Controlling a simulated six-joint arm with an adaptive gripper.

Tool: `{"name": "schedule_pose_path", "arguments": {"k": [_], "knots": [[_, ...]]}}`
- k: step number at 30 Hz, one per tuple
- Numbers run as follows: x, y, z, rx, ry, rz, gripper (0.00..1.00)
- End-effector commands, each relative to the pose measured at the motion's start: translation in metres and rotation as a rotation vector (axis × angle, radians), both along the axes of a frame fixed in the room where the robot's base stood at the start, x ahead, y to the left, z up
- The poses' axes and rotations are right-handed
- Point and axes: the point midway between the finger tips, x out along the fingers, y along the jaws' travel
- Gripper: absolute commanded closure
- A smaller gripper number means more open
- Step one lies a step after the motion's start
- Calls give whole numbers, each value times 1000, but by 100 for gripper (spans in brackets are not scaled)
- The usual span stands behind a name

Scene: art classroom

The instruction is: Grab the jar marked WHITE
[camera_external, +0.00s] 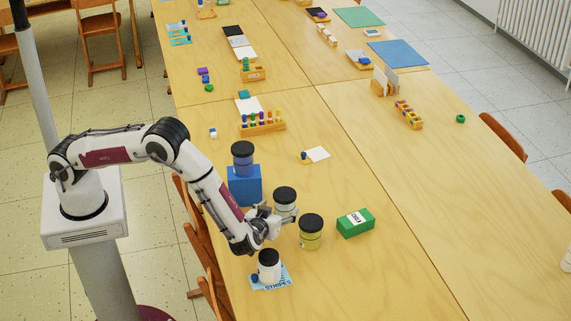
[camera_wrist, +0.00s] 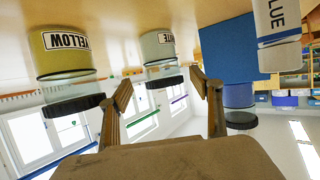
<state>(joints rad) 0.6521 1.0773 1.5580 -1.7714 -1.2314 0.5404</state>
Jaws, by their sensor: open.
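The jar marked WHITE (camera_wrist: 160,46) is in the middle of the upside-down wrist view, pale with a black lid and its label partly readable. It lies between the lines of my gripper's fingers (camera_wrist: 163,82), ahead of the tips. In the external view, this pale jar (camera_external: 285,208) stands on the table just beyond my gripper (camera_external: 275,216). My gripper is open, with nothing visibly held.
A yellow jar (camera_external: 311,232) stands close on the right, labelled YELLOW in the wrist view (camera_wrist: 65,60). A blue jar (camera_external: 242,155) sits on a blue box (camera_external: 244,187). A white jar (camera_external: 269,268) stands nearer, on a STRIPES card. A green box (camera_external: 355,223) lies right.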

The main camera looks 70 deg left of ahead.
Motion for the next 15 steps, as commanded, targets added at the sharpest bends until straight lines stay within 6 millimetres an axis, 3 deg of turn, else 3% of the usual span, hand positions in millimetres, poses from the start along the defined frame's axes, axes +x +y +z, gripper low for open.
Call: {"name": "schedule_pose_path", "arguments": {"k": [7, 15], "knots": [[10, 14, -8, -1, 1, 1, 36], [12, 17, -9, -1, 1, 0, 36]]}}
